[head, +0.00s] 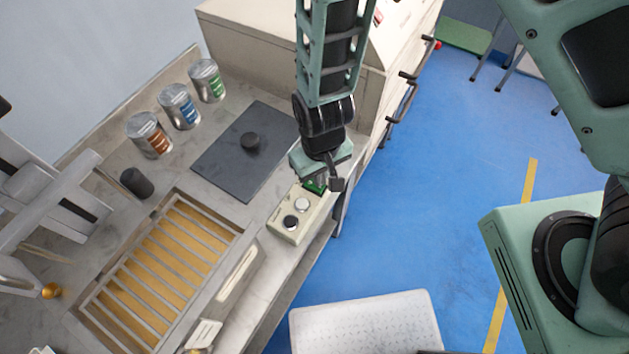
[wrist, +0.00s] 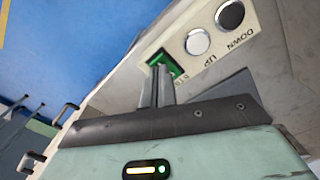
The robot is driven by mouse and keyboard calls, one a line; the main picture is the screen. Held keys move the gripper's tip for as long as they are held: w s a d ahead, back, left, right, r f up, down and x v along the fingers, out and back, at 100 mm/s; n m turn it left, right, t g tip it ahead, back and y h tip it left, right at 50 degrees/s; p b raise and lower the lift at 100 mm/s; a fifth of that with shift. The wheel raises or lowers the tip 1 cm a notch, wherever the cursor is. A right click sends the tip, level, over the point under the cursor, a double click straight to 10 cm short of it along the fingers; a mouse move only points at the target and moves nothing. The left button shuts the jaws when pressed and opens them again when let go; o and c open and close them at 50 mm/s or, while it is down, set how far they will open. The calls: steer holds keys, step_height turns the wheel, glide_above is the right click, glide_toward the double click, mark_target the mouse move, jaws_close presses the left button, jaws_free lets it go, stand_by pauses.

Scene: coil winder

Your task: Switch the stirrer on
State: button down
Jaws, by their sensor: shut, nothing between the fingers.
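A pale control box (head: 281,231) sits on the counter's front edge. It carries a green switch (head: 314,187), a white button and a black button. In the wrist view the green switch (wrist: 160,58) sits in a dark-edged frame by a partly hidden label starting "ST". My gripper (head: 335,182) is shut and empty, over the green switch end of the box. In the wrist view its fingertips (wrist: 157,72) are right at the green switch and cover part of it. I cannot tell whether they touch it, or which way the switch is set.
The white button (wrist: 197,41) is labelled UP and the black one (wrist: 230,15) DOWN. A dark plate (head: 232,165) with a round knob lies behind the box. Several cans (head: 179,107) stand at the back. A slatted tank (head: 165,275) is left. Blue floor lies right.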

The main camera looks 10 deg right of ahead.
steer(key=shift+f+b, duration=0.65)
steer(key=shift+f, duration=0.3)
stand_by(1.0)
steer(key=shift+r, duration=0.15)
steer(key=shift+r+p, duration=3.15)
steer(key=shift+r, duration=0.25)
